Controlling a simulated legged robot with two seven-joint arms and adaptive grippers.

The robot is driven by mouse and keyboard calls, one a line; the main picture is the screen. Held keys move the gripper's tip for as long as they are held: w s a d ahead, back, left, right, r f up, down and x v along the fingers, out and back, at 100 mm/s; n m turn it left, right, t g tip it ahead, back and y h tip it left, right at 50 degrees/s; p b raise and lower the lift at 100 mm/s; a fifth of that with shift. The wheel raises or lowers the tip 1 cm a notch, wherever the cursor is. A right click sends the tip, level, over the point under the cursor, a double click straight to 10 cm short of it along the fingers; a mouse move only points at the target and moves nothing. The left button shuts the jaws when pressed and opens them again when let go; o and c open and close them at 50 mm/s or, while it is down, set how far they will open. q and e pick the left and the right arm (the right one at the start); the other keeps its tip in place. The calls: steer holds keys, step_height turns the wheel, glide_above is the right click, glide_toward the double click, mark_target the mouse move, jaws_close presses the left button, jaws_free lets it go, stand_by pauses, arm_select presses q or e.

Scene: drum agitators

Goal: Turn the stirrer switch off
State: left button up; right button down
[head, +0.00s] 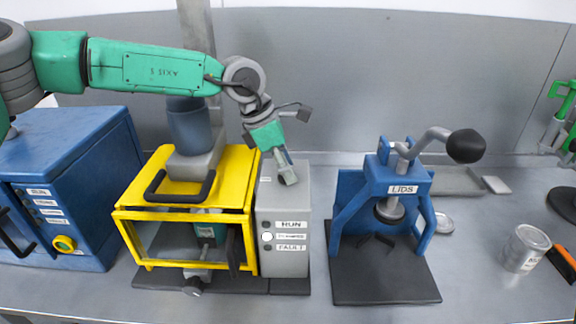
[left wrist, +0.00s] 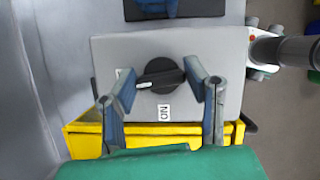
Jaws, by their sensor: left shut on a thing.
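The stirrer switch (left wrist: 162,76) is a round black knob on top of the grey control box (head: 283,235). In the left wrist view its white-tipped grip points left, toward a small, partly hidden label (left wrist: 124,74) that I cannot read. The ON label (left wrist: 163,113) is below the knob. My left gripper (left wrist: 162,88) has a finger on each side of the knob and is shut on its grip. In the head view my left gripper (head: 284,172) reaches down onto the box top and hides the knob. My right gripper is not in view.
A yellow-framed cabinet (head: 190,188) stands left of the box, with a blue cabinet (head: 70,185) farther left. A blue lids press (head: 390,200) with a raised lever stands on the right. A can (head: 524,248) and green-and-grey equipment (head: 562,105) are at far right.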

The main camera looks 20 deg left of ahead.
arm_select(q)
steer(key=shift+a+f+m+g, duration=0.1)
steer(key=shift+f+m+g, duration=0.2)
steer(key=shift+m, duration=0.5)
steer(key=shift+r, duration=0.1)
steer(key=o, duration=1.1)
steer(key=shift+o, duration=0.2)
steer(key=shift+w+a, duration=0.1)
steer(key=shift+r, duration=0.1)
steer(key=shift+a+r, duration=0.1)
steer(key=shift+r, duration=0.1)
steer(key=v, duration=1.1)
steer(key=shift+a, duration=0.25)
